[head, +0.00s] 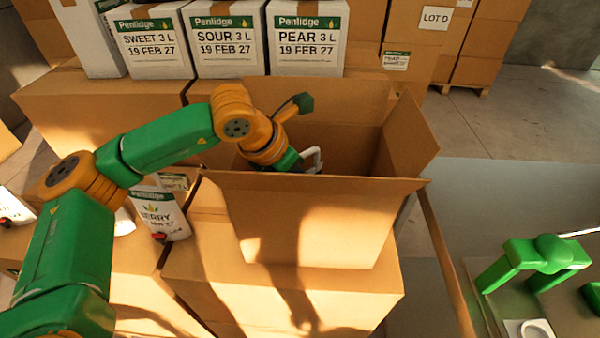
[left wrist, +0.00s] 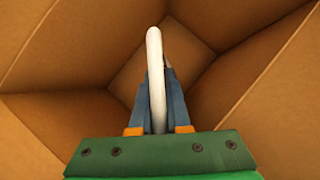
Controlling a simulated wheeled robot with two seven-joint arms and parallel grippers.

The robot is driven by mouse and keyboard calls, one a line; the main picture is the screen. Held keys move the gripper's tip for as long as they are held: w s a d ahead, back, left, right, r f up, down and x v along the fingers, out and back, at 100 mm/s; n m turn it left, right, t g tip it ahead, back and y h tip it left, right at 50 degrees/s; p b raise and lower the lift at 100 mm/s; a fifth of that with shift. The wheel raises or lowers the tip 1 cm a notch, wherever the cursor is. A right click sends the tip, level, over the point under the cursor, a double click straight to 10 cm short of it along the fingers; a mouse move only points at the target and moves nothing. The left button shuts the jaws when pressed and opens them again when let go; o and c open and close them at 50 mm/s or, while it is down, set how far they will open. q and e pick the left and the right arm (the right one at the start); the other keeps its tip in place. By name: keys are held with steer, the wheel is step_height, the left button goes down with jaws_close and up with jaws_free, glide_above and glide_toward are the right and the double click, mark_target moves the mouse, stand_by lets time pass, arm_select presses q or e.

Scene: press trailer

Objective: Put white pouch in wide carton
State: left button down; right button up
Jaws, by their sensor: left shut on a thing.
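The wide carton (head: 315,225) stands open with its flaps spread, on top of other brown boxes in the middle of the head view. My left gripper (head: 311,165) reaches down into its opening from the left. It is shut on the white pouch (head: 314,155), of which only a small pale part shows above the carton's near edge. In the left wrist view the pouch (left wrist: 155,75) appears edge-on as a narrow white strip between the fingers of the left gripper (left wrist: 160,85). Brown carton walls surround it there. My right gripper is not in view.
Three white labelled cartons (head: 228,42) stand behind on brown boxes. Brown boxes with a LOT D label (head: 436,18) are at the back right. A green bracket-like piece (head: 540,256) is at the right.

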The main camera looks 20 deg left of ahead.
arm_select(q)
steer(key=shift+f+b, duration=0.35)
steer(key=shift+b, duration=0.05)
steer(key=c, duration=0.9)
jaws_free()
steer(key=shift+s, duration=0.15)
steer(key=shift+r+p, duration=0.8)
steer(key=shift+p, duration=0.2)
steer(key=shift+a+r+b, duration=0.1)
steer(key=shift+r+b, duration=0.15)
steer(key=shift+b, duration=0.05)
steer(key=b+v, duration=0.1)
steer(key=v, duration=1)
steer(key=shift+s+b, duration=0.25)
steer(key=shift+b, duration=0.15)
steer(key=shift+r, duration=0.1)
